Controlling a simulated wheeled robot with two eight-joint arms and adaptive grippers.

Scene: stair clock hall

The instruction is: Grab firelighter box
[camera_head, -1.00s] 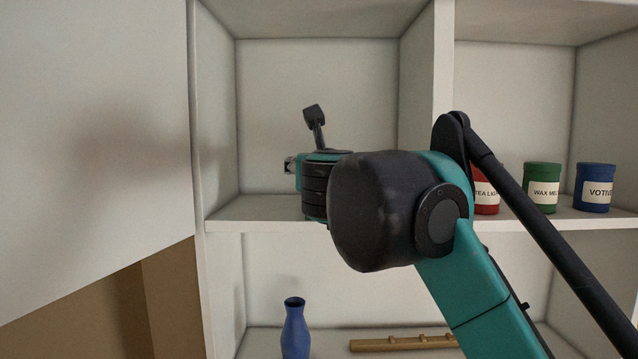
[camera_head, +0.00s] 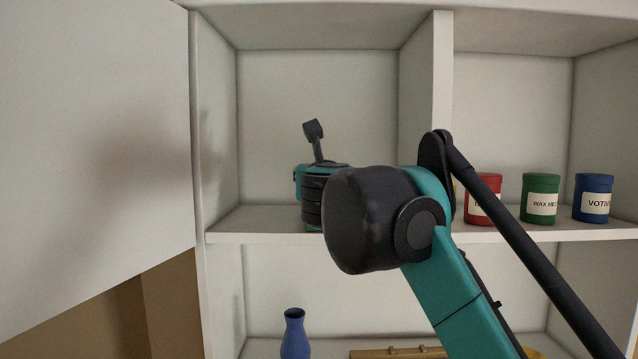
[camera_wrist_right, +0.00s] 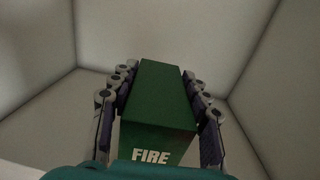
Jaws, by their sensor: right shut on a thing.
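The firelighter box is a green box (camera_wrist_right: 155,95) with white "FIRE" lettering on its near face, in the middle of the right wrist view. My right gripper (camera_wrist_right: 157,74) has its fingers along both sides of the box and is shut on it. In the head view my right arm reaches into the left shelf compartment, and its own links hide the gripper and nearly all of the box. A small bit of green shows under the wrist there. I cannot tell whether the box touches the shelf. My left gripper is in neither view.
The shelf board (camera_head: 260,226) runs under the compartment, with a divider (camera_head: 440,90) on its right. Beyond it stand a red jar (camera_head: 483,200), a green jar (camera_head: 540,198) and a blue jar (camera_head: 593,198). A blue vase (camera_head: 295,335) and a wooden bar (camera_head: 395,352) are below.

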